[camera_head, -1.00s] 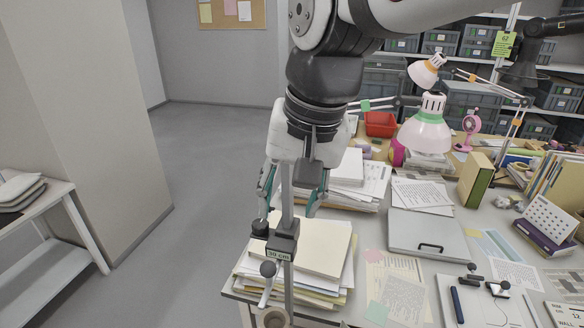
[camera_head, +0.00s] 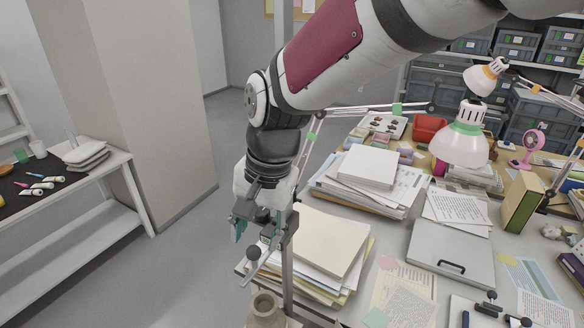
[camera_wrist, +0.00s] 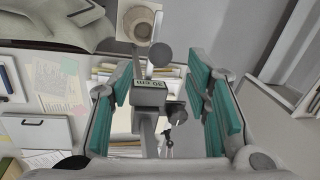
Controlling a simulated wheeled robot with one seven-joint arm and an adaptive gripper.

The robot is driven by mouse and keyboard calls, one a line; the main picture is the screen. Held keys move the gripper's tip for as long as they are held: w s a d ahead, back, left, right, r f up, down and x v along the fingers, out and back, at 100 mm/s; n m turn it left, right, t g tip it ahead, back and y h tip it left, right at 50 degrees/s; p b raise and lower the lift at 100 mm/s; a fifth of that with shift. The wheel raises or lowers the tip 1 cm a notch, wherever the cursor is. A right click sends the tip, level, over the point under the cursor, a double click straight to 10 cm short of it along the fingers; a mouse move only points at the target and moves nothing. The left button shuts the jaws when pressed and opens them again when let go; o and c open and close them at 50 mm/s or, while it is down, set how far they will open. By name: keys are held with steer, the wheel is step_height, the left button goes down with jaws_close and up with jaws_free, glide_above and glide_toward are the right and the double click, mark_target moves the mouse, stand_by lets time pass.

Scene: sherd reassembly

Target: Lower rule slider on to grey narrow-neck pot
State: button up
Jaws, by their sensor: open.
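The grey narrow-neck pot (camera_head: 266,312) stands at the bottom of the head view beside the upright metal rule (camera_head: 288,262). It also shows at the top of the wrist view (camera_wrist: 137,22), mouth visible. The rule slider (camera_wrist: 150,96) is a dark grey block with a "30 cm" label, on the rule above the pot. A ball-ended arm (camera_head: 253,252) sticks out from it. My gripper (camera_head: 256,230) is open at the slider's height. In the wrist view, its teal pads (camera_wrist: 160,92) stand on both sides of the slider, with gaps. In the head view my gripper partly hides the slider.
Stacked folders and papers (camera_head: 330,245) lie just right of the rule. A grey closed case (camera_head: 450,254) and a lamp (camera_head: 462,140) stand farther right. A side bench (camera_head: 80,180) with small tools is at left; open floor lies between.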

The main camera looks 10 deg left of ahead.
mark_target(255, 248)
steer(key=f, duration=0.4)
steer(key=a+f, duration=0.1)
steer(key=f, duration=0.1)
steer(key=shift+w+a+f+p, duration=0.1)
steer(key=shift+w+f+p, duration=0.1)
steer(key=shift+p, duration=0.1)
jaws_close()
